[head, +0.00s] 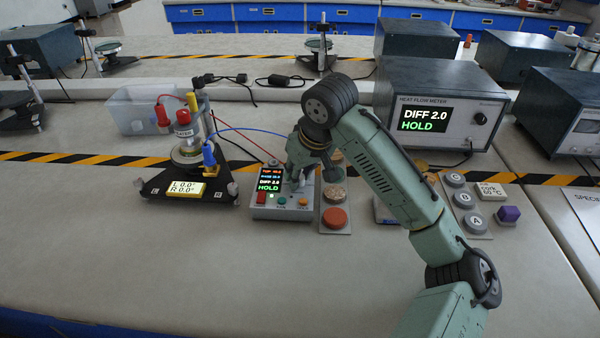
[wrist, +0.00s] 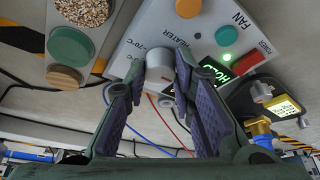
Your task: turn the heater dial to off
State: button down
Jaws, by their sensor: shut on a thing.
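The heater dial (wrist: 159,72) is a pale round knob on the grey control box (wrist: 205,20), beside the printed word HEATER and temperature marks. My gripper (wrist: 160,64) has one dark finger on each side of the dial and is shut on it. I cannot tell which mark the dial points to. In the head view the control box (head: 285,213) sits on the bench with a lit display (head: 270,180) reading DIFF 2.0 and HOLD. There my gripper (head: 296,178) comes down on the box from above and hides the dial.
A green button (wrist: 227,36), an orange button (wrist: 188,8) and a red power switch (wrist: 246,64) are on the same box. A rack of round samples (head: 335,218) stands close to its right. A black-based stand (head: 190,185) with cables is at left.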

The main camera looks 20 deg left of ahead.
jog(key=c, duration=1.3)
grip_release()
jog(key=shift+c, duration=0.2)
jog(key=shift+r, duration=0.1)
jog(key=v, duration=1.2)
